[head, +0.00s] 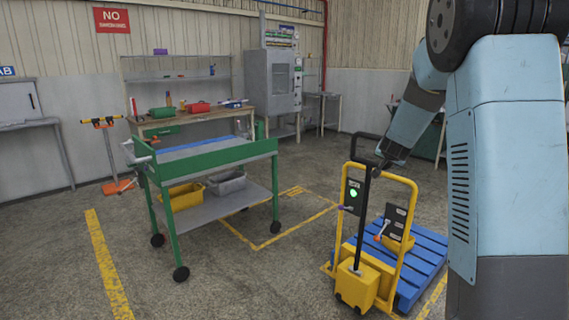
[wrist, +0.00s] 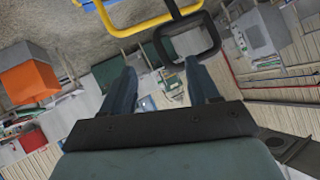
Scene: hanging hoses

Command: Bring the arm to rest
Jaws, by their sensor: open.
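My arm comes down from the upper right of the head view, and its lower end reaches the black handle (head: 366,200) of a yellow pallet truck (head: 357,285). My gripper (head: 383,163) is small and dark there, partly lost against the handle. In the wrist view my gripper (wrist: 160,68) shows two blue-grey fingers spread apart with nothing between them. The looped black handle (wrist: 217,43) is just beyond and above the right finger. I cannot tell whether they touch.
A blue pallet (head: 428,255) lies behind the truck. A green wheeled cart (head: 210,158) with a yellow bin (head: 181,197) stands left of it. A workbench (head: 195,118) and grey cabinet (head: 272,80) are at the back wall. Floor between cart and truck is clear.

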